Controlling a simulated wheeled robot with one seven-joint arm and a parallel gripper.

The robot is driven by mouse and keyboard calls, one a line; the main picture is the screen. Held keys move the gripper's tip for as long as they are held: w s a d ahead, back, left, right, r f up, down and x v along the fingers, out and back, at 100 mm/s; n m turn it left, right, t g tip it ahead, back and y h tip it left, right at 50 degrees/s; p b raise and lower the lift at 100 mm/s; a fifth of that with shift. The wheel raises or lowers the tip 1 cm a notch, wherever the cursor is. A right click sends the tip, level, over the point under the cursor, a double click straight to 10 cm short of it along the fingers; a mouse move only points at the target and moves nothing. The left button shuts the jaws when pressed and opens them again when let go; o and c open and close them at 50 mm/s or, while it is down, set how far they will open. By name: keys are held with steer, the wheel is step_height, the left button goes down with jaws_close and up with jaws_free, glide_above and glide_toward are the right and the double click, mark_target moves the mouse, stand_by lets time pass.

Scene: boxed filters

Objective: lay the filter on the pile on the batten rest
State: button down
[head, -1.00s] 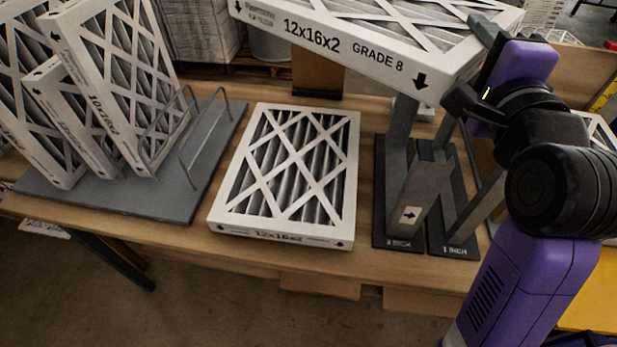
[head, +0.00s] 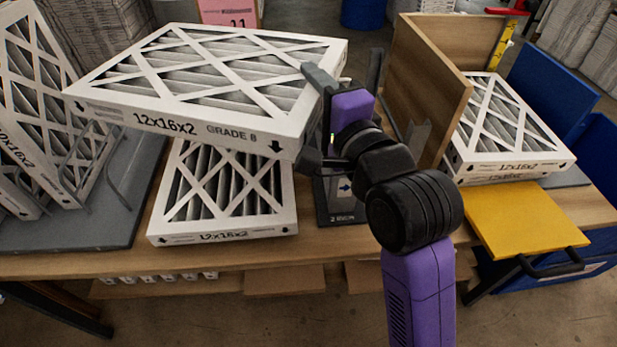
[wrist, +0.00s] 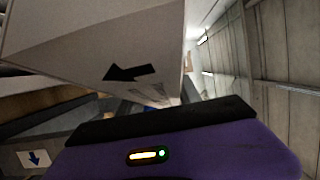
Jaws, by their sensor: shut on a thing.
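My gripper (head: 313,122) is shut on the right end of a white-framed, pleated filter (head: 205,75) marked 12x16x2 GRADE 8. The filter is held roughly flat above the bench; its edge with a black arrow fills much of the wrist view (wrist: 100,60). A pile of filters (head: 508,122), at least two high, lies at the right, well apart from the held one. Battens under it cannot be made out. Another 12x16x2 filter (head: 225,205) lies flat below the held filter, which partly covers it.
Wooden boards (head: 436,85) stand upright between my gripper and the right pile. A yellow board (head: 525,222) sits before that pile, with blue bins (head: 600,150) beyond. A grey rack base (head: 90,225) with upright filters is at the left. A slotted stand (head: 338,208) is behind my arm.

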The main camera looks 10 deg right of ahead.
step_height(320, 180, down, 20)
steer(key=b, duration=0.3)
steer(key=shift+f, duration=0.25)
steer(key=c, duration=0.8)
jaws_free()
steer(key=shift+c, duration=0.2)
steer(key=shift+s, duration=0.1)
steer(key=v, duration=1.1)
steer(key=shift+s+d, duration=0.2)
steer(key=shift+s, duration=0.15)
